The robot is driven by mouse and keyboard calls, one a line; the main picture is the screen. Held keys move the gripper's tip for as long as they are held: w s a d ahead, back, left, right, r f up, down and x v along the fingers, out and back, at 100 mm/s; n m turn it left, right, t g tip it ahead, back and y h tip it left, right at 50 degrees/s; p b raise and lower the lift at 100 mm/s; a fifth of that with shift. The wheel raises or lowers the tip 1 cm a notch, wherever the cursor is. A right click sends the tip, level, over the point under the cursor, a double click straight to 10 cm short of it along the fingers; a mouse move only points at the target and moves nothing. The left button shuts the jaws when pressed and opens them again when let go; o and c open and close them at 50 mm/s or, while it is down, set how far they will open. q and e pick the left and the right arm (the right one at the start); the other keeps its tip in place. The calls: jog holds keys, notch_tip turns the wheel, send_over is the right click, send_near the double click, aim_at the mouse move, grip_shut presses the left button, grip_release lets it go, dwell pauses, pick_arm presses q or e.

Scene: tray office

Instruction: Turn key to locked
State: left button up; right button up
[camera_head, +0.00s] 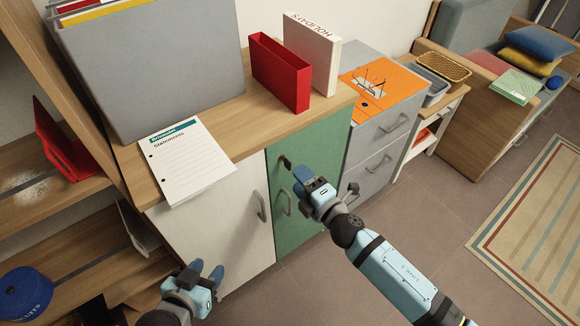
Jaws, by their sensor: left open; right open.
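The green cabinet door (300,208) has a grey pull handle (284,203). A small dark piece (286,162) shows near the door's top left, above the handle. It looks like the key or its lock, but it is too small to tell which way it is turned. My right gripper (302,173) is open in front of the green door, just right of the dark piece. I cannot tell whether it touches it. My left gripper (207,270) is open and empty, low in front of the white cabinet door (222,228).
The wooden countertop (224,117) holds a large grey box (165,75), a "Statements" paper (186,162), a red file holder (281,78) and a white binder (313,60). Grey drawers (378,165) stand to the right. The floor (440,225) at right is clear up to a striped rug (545,215).

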jog(key=v, duration=0.7)
jog(key=shift+s+d, duration=0.1)
